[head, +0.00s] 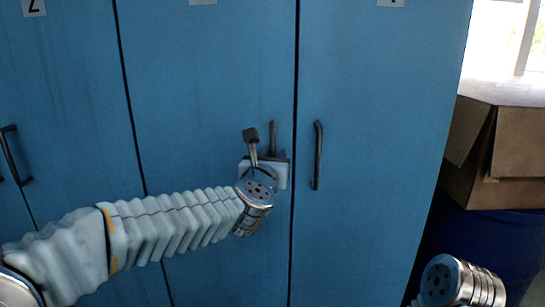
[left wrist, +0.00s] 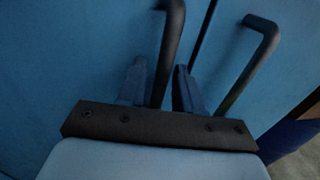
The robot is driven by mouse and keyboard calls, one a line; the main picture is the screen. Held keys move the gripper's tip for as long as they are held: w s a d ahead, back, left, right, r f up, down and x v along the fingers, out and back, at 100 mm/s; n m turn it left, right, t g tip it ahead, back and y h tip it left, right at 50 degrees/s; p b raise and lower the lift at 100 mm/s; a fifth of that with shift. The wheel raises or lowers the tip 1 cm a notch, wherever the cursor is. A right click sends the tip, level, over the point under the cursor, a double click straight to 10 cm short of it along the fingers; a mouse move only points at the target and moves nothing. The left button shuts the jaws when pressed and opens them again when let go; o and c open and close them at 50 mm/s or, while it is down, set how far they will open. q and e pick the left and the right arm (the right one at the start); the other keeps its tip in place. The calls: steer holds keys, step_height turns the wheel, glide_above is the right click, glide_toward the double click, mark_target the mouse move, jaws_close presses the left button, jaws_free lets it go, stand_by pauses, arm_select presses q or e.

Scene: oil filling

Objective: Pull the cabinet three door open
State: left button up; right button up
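The cabinet three door (head: 215,90) is a tall blue panel in the middle of the head view, and it looks shut. Its dark bar handle (head: 272,137) is near the door's right edge, its lower part hidden behind my left gripper (head: 268,157). In the left wrist view the handle (left wrist: 169,50) runs between the two fingers of my left gripper (left wrist: 160,88). The fingers are apart, one on each side of the bar, with small gaps visible. My right gripper is out of view.
The neighbouring door's handle (head: 318,155) is close on the right and also shows in the left wrist view (left wrist: 250,70). The left door has a handle (head: 15,156). A cardboard box (head: 515,155) sits on a blue barrel (head: 500,235) at right.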

arm_select(q)
jaws_close()
